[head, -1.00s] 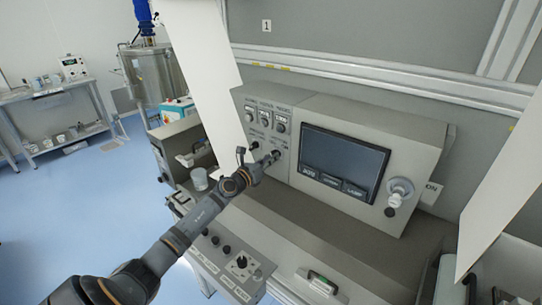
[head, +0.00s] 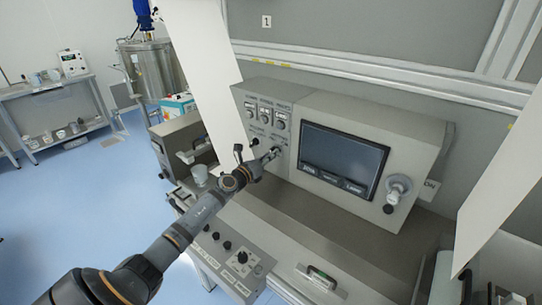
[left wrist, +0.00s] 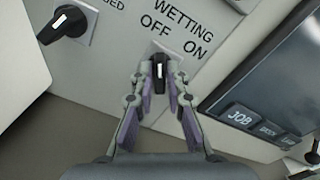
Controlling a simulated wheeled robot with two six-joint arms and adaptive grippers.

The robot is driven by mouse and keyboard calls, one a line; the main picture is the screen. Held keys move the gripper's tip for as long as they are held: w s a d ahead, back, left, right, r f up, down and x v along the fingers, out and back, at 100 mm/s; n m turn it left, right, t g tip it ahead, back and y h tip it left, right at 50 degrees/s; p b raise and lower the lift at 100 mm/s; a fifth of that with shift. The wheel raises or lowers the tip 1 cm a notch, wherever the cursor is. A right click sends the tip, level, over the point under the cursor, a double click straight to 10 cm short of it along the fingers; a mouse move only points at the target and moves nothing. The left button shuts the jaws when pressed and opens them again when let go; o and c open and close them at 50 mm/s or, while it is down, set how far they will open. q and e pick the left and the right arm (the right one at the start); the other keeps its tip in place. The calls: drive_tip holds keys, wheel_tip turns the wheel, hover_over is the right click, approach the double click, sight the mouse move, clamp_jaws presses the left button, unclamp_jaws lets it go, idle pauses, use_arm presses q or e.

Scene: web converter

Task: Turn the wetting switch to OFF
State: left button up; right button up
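The wetting switch (left wrist: 159,72) is a black knob with a white pointer line, set below the words WETTING, OFF and ON in the left wrist view. Its pointer line aims up in that view, toward the word OFF. My left gripper (left wrist: 160,80) has one finger on each side of the knob, with the purple pads close against it and no clear gap. In the head view my left gripper (head: 274,154) is at the lower knobs of the grey panel (head: 290,100), and it hides most of the switch. My right gripper is not in view.
A second black knob (left wrist: 66,24) sits to the left of the switch. A white sheet (head: 205,70) hangs close by on the left.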

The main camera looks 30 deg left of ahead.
use_arm(q)
drive_tip(key=shift+o, duration=1.4)
